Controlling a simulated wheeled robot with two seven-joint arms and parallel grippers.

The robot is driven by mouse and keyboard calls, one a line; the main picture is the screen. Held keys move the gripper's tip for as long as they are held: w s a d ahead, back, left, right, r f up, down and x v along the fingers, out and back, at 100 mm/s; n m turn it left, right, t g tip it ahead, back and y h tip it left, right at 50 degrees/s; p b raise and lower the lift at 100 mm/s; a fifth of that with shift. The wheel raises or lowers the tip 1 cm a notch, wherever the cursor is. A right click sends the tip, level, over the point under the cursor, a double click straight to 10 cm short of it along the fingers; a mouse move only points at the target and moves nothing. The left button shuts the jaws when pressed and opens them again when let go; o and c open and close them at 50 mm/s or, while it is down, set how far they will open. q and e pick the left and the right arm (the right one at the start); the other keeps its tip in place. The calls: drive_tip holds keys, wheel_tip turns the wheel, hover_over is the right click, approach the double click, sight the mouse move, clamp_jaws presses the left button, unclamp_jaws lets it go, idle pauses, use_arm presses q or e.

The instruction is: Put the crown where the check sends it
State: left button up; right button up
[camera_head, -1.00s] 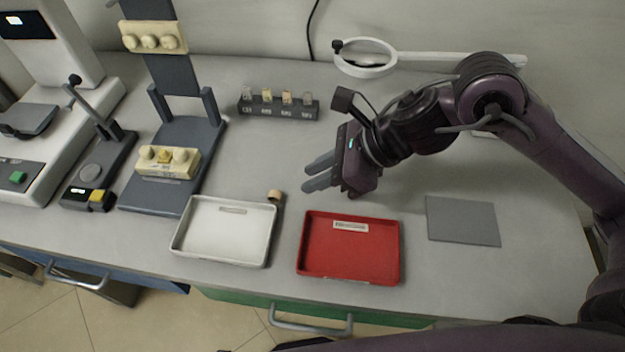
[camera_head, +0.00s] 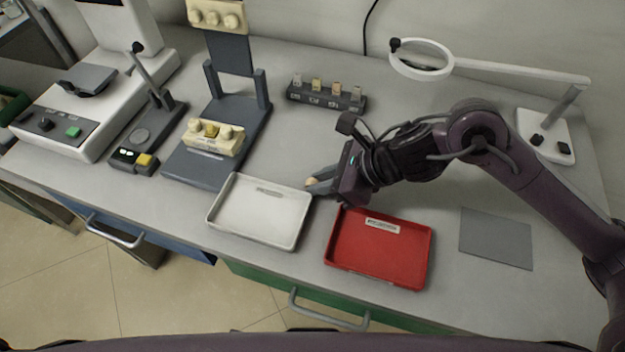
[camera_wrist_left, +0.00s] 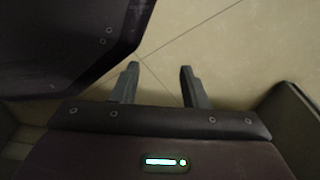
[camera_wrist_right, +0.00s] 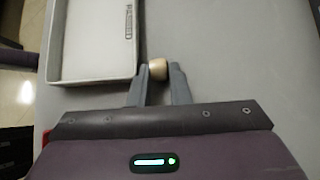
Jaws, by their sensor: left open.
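A small tan rounded piece (camera_head: 313,181), which may be the crown, is at the back right corner of the white tray (camera_head: 303,215). My right gripper (camera_head: 318,184) has its fingers on either side of it; in the right wrist view the tan piece (camera_wrist_right: 157,69) fills the gap between the fingertips. It appears to be still at bench level. A yellow tooth (camera_head: 211,130) shows in the lower cream cast (camera_head: 228,138) on the grey stand. My left gripper (camera_wrist_left: 159,70) is open and empty above the floor, outside the head view.
A red labelled tray (camera_head: 342,255) lies right of the white one, with a grey mat (camera_head: 495,238) farther right. A gauge (camera_head: 150,130) and a white machine (camera_head: 95,125) stand left.

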clamp_jaws()
drive_tip(key=shift+r, duration=0.1)
drive_tip(key=shift+r, duration=0.7)
use_arm(q)
drive_tip(key=shift+s+a+f+p, duration=0.15)
drive_tip(key=shift+s+p, duration=0.3)
drive_tip(key=shift+s, duration=0.45)
drive_tip(key=shift+s+a+f+p, duration=0.15)
drive_tip(key=shift+s+p, duration=0.25)
drive_tip(key=shift+s, duration=0.5)
use_arm(e)
wheel_tip(320, 180, up, 18)
drive_tip(key=shift+r, duration=0.25)
use_arm(q)
drive_tip(key=shift+d, duration=0.1)
